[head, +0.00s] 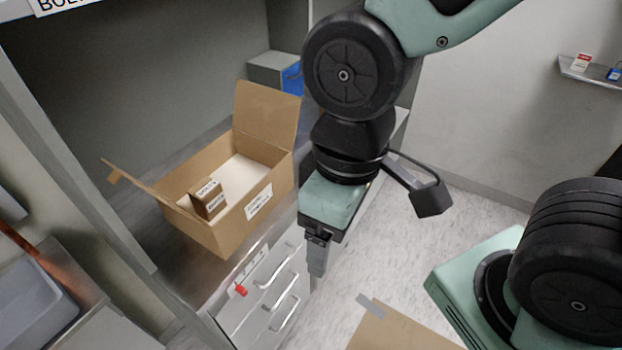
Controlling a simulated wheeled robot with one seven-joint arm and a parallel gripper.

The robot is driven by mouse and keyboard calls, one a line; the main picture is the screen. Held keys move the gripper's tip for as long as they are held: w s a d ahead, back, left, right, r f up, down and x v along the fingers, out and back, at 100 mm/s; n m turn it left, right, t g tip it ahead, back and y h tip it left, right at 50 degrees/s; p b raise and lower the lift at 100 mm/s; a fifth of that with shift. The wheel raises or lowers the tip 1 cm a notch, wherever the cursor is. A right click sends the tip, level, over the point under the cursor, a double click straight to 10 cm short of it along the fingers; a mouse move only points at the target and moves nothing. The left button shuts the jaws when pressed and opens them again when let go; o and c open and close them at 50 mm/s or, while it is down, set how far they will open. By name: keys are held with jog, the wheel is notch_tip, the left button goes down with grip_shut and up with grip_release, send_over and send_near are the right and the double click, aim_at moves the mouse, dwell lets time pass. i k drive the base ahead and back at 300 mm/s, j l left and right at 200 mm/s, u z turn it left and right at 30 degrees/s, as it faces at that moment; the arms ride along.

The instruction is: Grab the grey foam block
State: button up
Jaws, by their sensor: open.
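I cannot clearly make out a grey foam block in the head view. An open cardboard box (215,238) stands on the worktop, flaps up, with a pale bottom and a small brown labelled carton (208,199) inside. My gripper (317,262) points down to the right of the box, in front of the drawer cabinet's edge. Its fingers are seen nearly side-on; it is open and nothing shows between them.
A grey-green bin with a blue front (277,70) stands at the back of the worktop. Drawers with metal handles (281,262) and a red tag sit below. Another cardboard piece (395,332) is at the bottom. A grey tray (30,300) is at left. A wall shelf (590,70) is at right.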

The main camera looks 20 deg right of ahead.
aim_at(302, 143)
jog(key=i+l+u, duration=0.25)
jog(key=i+l, duration=0.15)
jog(key=l, duration=0.25)
jog(key=i+l+u, duration=0.15)
jog(key=l, duration=0.25)
jog(key=i+l+u, duration=0.15)
jog(key=l, duration=0.2)
jog(key=i, duration=0.05)
